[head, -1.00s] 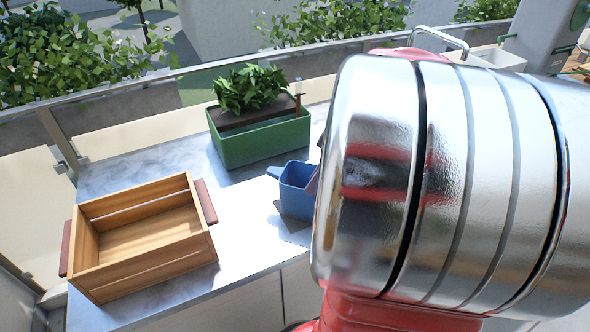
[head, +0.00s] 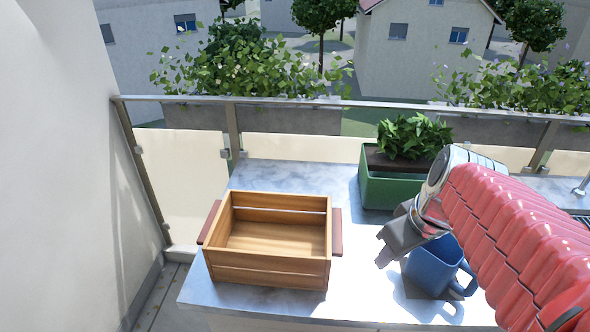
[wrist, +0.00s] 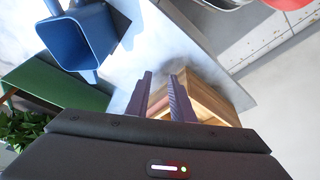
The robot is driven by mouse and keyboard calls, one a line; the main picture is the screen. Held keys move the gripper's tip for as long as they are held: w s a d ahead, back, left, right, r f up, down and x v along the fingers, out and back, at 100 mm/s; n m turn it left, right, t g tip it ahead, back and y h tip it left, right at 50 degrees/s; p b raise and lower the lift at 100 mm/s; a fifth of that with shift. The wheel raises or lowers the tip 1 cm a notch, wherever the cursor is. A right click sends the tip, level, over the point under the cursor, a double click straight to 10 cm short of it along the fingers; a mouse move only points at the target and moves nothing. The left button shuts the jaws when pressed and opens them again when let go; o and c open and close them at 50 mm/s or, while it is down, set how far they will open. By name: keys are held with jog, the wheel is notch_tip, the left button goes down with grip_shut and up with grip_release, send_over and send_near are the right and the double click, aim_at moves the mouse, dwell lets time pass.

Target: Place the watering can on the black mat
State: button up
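The blue watering can (head: 435,262) stands upright on the counter, in front of the green planter, with its handle toward the right front. A dark mat (head: 414,290) shows under and beside its base; the can hides much of it. My gripper (head: 389,250) is just left of the can, apart from it and above the counter. In the wrist view the can (wrist: 78,40) is at the upper left. There my gripper (wrist: 160,76) has its two fingers parted with nothing between them, and the wooden crate lies beyond them.
A wooden crate (head: 268,268) with dark red handles stands empty at the left of the counter (head: 375,305). A green planter (head: 388,192) with a leafy plant stands behind the can. A glass railing (head: 300,102) runs along the back. Free counter lies between crate and can.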

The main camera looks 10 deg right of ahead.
jog(key=s+a+r+m+t, duration=0.1)
jog(key=s+a+m+t, duration=0.1)
jog(key=a, duration=0.9)
jog(key=shift+s+r+m+h, duration=0.3)
jog(key=shift+s+m, duration=0.2)
jog(key=shift+s, duration=0.45)
